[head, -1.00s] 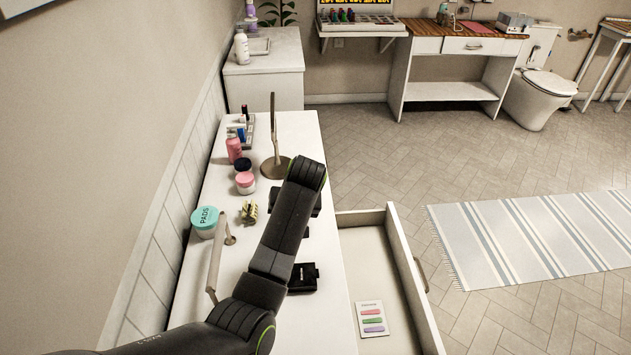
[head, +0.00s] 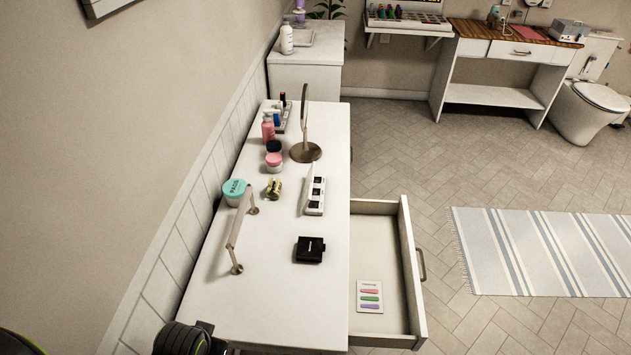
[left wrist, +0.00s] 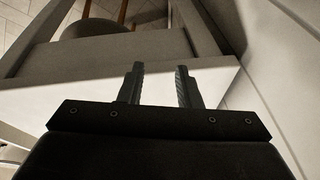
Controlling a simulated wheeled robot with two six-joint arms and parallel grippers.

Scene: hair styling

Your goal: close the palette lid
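A small black square palette (head: 309,250) lies flat on the white table in the head view. Its top looks flat, with a small pale mark, and its lid appears down. My left gripper (left wrist: 160,70) shows in the left wrist view with its two fingers apart and nothing between them. It is away from the palette, which I cannot make out in that view. In the head view only dark parts of my left arm show at the bottom left. My right gripper is not in view.
A white case with dark squares (head: 315,193) lies behind the palette on the table (head: 270,310). A bar stand (head: 240,225), a teal-lidded jar (head: 234,188), a gold clip (head: 274,188) and a round mirror (head: 305,152) stand around. An open drawer (head: 378,325) juts out right.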

